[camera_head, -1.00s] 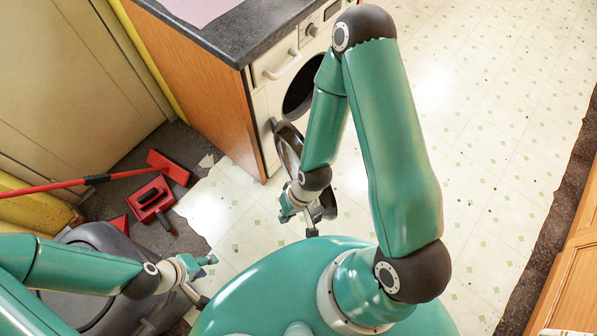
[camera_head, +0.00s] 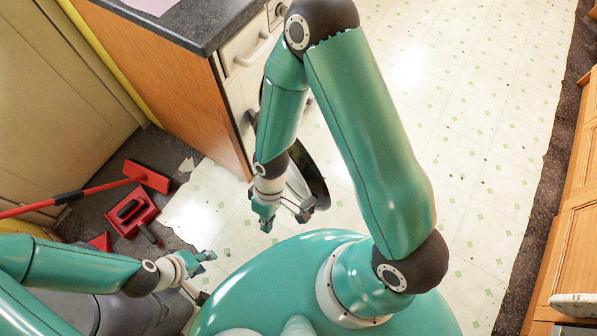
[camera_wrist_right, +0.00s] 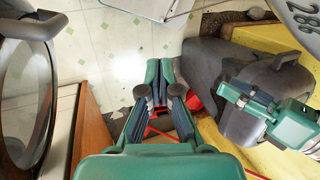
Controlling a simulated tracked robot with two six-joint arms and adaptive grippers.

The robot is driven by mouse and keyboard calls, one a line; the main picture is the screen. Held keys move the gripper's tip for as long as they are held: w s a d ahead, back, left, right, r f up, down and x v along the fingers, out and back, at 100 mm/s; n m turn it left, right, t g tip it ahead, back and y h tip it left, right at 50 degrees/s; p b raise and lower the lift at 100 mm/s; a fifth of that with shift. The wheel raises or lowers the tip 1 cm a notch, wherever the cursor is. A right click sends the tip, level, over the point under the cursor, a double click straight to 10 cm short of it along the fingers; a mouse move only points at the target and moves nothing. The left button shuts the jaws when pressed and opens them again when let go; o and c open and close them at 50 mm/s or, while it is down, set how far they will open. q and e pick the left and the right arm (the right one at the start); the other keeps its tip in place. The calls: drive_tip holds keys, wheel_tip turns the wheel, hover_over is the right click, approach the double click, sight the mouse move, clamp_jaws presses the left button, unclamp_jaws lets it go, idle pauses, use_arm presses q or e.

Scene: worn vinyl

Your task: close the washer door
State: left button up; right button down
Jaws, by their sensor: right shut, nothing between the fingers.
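The washer (camera_head: 238,88) stands under the dark counter, its opening mostly hidden behind my right arm. Its round door (camera_head: 318,178) is open and stands out from the front, partly hidden by my right forearm. In the right wrist view the door's glass and dark rim (camera_wrist_right: 18,88) fill the left side. My right gripper (camera_head: 264,219) is shut and empty, left of the door's outer edge; in its wrist view the fingers (camera_wrist_right: 160,78) are apart from the door. My left gripper (camera_head: 207,257) is low at the left, away from the washer; its jaw opening is unclear.
The wooden side panel (camera_head: 170,75) and counter (camera_head: 190,25) bound the washer on the left. A red brush and dustpan (camera_head: 130,212) lie on the dark floor at left. Pale floor (camera_head: 470,150) is clear on the right, up to wooden cupboards (camera_head: 570,230).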

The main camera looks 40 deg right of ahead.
wheel_tip(320, 180, down, 4)
drive_tip(key=n+g+h+b, duration=0.1)
drive_tip(key=n+h+b, duration=0.3)
drive_tip(key=n+b, duration=0.2)
drive_tip(key=w+d+r+n+t+h+b, duration=0.2)
drive_tip(key=w+r+n+t+h+b, duration=0.3)
drive_tip(key=n+h+b, duration=0.4)
drive_tip(key=m+g+b, duration=0.1)
drive_tip(key=b, duration=0.3)
approach(303, 178)
drive_tip(key=x, duration=0.6)
drive_tip(key=shift+d+f, duration=0.1)
drive_tip(key=shift+f, duration=0.1)
use_arm(q)
wheel_tip(303, 178, down, 22)
